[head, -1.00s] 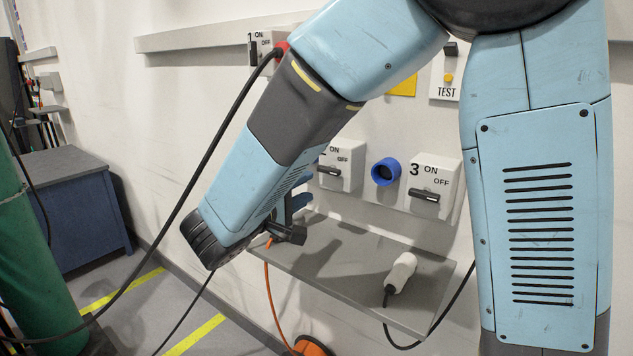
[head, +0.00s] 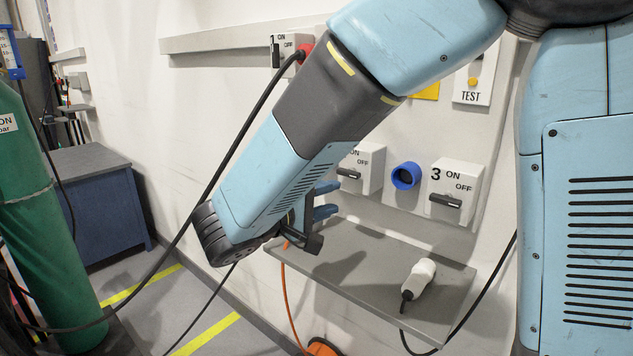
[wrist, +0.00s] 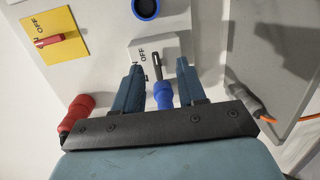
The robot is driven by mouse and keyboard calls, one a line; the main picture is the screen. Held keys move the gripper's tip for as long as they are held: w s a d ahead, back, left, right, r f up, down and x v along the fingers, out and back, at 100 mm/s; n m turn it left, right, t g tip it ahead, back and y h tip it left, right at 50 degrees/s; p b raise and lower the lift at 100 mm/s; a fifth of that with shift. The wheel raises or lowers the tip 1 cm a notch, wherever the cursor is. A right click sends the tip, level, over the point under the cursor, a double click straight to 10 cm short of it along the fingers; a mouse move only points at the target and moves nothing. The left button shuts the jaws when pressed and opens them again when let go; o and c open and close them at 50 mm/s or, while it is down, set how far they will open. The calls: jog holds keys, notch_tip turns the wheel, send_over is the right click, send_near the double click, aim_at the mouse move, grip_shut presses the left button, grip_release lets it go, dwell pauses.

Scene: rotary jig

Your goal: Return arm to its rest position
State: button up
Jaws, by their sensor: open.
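My gripper (head: 334,199) is at the end of my blue and grey arm, which reaches down and left in front of the wall panel in the head view. In the wrist view my gripper (wrist: 158,66) is open, with its two blue fingers apart. A blue plug (wrist: 163,95) shows between the fingers, below a white switch box (wrist: 143,48); whether the fingers touch it I cannot tell. In the head view this switch box (head: 362,168) is partly hidden by my arm, and the blue plug is hidden.
A grey shelf (head: 370,262) carries a white plug (head: 420,275). Switch box 3 (head: 457,190) and a blue socket (head: 405,176) are on the wall. A red plug (wrist: 78,108) and a grey plug (wrist: 243,97) flank my gripper. A green cylinder (head: 45,230) stands left.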

jog(key=s+d+m+g+y, duration=0.3)
jog(key=d+g, duration=0.5)
jog(key=d, duration=0.8)
jog(key=s+d+r+m+t+y, duration=0.1)
jog(key=s+d+m+y, duration=0.5)
jog(key=s, duration=0.4)
jog(key=d+y, duration=0.1)
jog(key=y, duration=0.1)
jog(key=shift+s+d+r+y, duration=0.15)
jog(key=shift+s+y, duration=0.15)
jog(key=shift+y, duration=0.1)
